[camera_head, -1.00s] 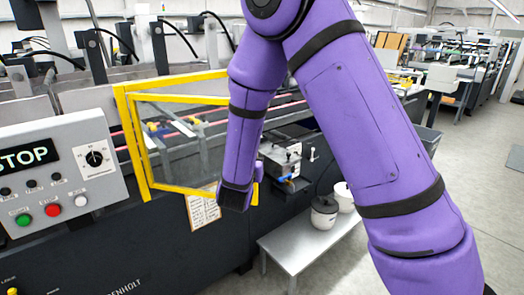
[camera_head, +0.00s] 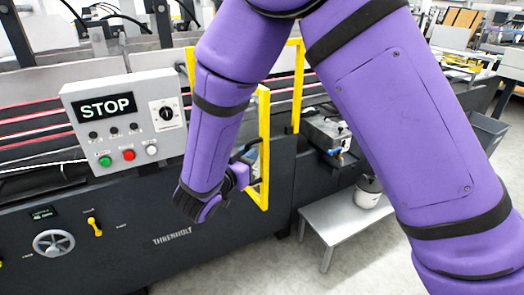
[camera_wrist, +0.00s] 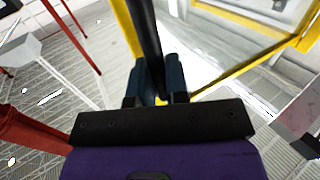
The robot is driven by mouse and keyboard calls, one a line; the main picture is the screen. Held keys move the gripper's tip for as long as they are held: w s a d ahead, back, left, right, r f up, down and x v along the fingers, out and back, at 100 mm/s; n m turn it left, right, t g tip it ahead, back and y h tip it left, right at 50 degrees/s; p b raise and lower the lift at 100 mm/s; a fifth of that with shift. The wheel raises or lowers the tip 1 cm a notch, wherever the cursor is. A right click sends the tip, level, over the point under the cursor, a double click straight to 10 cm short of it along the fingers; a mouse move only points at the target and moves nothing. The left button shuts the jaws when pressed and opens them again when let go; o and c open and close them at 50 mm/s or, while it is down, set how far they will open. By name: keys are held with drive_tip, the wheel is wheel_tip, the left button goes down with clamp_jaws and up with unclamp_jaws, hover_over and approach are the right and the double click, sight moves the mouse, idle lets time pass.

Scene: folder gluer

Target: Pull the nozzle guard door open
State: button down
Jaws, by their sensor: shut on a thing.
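The nozzle guard door (camera_head: 264,150) is a yellow frame with a clear pane. In the head view it stands swung out from the machine, seen nearly edge-on, and my purple arm hides part of it. A yellow post (camera_head: 298,85) stands behind it on the machine. My gripper (camera_head: 248,167) is at the door's near edge. In the wrist view the fingers (camera_wrist: 158,85) are closed around a dark upright bar, the door handle (camera_wrist: 145,35), with the yellow door frame (camera_wrist: 240,68) just beyond it.
A grey control panel (camera_head: 98,85) with a STOP display is left of my arm. A low grey table (camera_head: 335,226) with a white pot (camera_head: 367,196) stands at the machine's front right. Open floor (camera_head: 375,265) lies in front.

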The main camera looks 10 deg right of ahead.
drive_tip(key=shift+s+a, duration=0.1)
drive_tip(key=shift+a, duration=0.4)
drive_tip(key=c, duration=1.1)
unclamp_jaws()
drive_tip(key=shift+c, duration=0.2)
drive_tip(key=v, duration=1)
drive_tip(key=shift+s+a, duration=0.2)
drive_tip(key=shift+s, duration=0.05)
